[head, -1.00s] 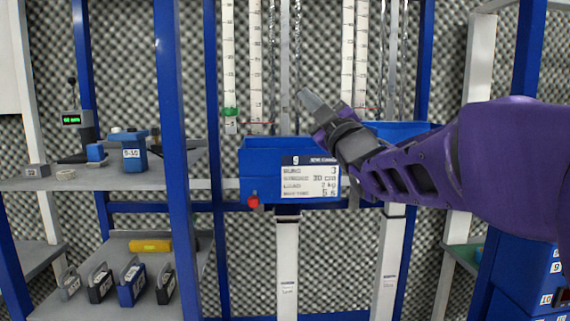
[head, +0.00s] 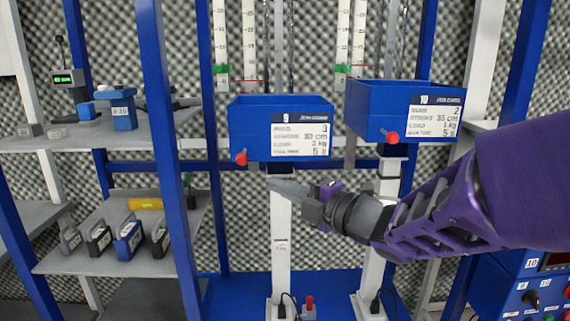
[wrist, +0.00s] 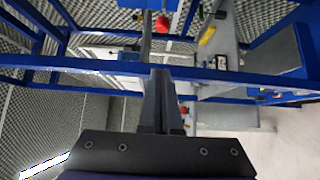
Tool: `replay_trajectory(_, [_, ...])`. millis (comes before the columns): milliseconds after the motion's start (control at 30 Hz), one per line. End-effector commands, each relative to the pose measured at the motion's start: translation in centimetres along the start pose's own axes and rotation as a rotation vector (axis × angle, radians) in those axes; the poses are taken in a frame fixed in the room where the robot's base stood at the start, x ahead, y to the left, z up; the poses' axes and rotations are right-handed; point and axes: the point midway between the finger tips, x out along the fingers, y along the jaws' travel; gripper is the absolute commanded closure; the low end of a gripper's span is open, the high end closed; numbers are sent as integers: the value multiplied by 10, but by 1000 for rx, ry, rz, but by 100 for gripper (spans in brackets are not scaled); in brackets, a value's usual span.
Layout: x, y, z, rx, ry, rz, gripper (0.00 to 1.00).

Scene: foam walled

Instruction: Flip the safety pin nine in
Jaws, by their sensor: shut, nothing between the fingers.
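The blue bin labelled 9 (head: 275,101) hangs at the centre of the head view. A red knob, which looks like safety pin nine (head: 241,157), sits at its lower left corner. My gripper (head: 273,186) is shut and empty, just below the bin and to the right of the knob, apart from it in the picture. It hides part of the pale column under the bin. In the wrist view the shut fingers (wrist: 162,85) point up the picture; a red part (wrist: 161,26) shows beyond their tips, and I cannot tell which red part it is.
Bin 10 (head: 385,97) with its own red knob (head: 392,137) stands to the right. A blue upright post (head: 165,150) is on the left, before shelves (head: 60,138) with blocks and a gauge. Small red part (head: 309,301) is on the blue base below.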

Motion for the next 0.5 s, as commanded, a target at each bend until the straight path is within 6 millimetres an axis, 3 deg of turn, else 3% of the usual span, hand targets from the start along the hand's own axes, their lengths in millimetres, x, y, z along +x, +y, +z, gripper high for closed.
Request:
replay_trajectory(167, [14,0,0,0,3,0,100])
replay_trajectory(500, [85,0,0,3,3,1,100])
